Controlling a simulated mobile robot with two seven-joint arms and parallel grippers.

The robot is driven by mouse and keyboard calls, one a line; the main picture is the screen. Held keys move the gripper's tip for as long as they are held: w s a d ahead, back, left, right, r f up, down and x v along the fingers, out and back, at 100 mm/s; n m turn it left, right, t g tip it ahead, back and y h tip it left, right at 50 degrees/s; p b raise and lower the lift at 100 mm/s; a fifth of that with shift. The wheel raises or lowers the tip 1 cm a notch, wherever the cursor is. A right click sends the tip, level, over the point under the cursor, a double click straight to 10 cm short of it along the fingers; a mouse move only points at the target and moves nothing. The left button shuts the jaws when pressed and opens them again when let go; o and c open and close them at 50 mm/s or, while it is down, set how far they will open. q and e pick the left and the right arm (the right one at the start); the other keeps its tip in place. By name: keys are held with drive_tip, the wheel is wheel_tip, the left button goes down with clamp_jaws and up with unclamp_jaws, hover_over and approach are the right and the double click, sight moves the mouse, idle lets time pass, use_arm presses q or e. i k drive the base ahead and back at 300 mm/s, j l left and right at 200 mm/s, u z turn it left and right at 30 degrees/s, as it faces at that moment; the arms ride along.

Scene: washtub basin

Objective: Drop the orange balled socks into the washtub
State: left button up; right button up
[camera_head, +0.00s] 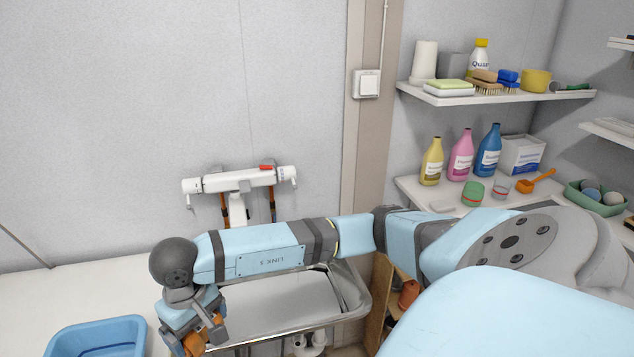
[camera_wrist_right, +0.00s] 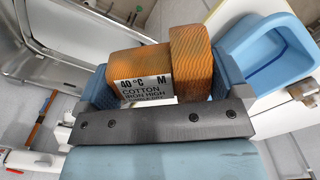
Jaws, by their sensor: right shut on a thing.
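The orange balled socks (camera_wrist_right: 190,65) are between the two blue fingers of my right gripper (camera_wrist_right: 165,85), with a white care label on their front. In the head view, my right gripper (camera_head: 200,330) is low, near the left front of the steel basin (camera_head: 275,305), and part of the orange socks (camera_head: 193,343) shows there. A blue plastic tub (camera_head: 100,338) stands on the white counter left of the gripper. It also shows at the upper right of the wrist view (camera_wrist_right: 262,58). The socks are apart from the tub. My left gripper is out of view.
A white wall tap (camera_head: 240,180) sits behind the steel basin, close to my right arm. Shelves at the right hold bottles (camera_head: 460,155), brushes and cups. The white counter (camera_head: 60,295) behind the blue tub is clear.

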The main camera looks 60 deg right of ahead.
sight(279, 308)
drive_tip(key=z, duration=0.45)
drive_tip(key=i+l+z, duration=0.1)
drive_tip(key=z, duration=0.8)
drive_tip(key=i+l, duration=0.15)
drive_tip(key=l, duration=0.25)
drive_tip(key=i+l, duration=0.1)
drive_tip(key=l, duration=0.35)
drive_tip(key=i+l+u, duration=0.15)
drive_tip(key=l, duration=0.25)
drive_tip(key=l+u, duration=0.15)
drive_tip(key=l, duration=0.25)
drive_tip(key=i+j+u, duration=0.15)
drive_tip(key=u, duration=0.3)
drive_tip(key=i+u, duration=0.4)
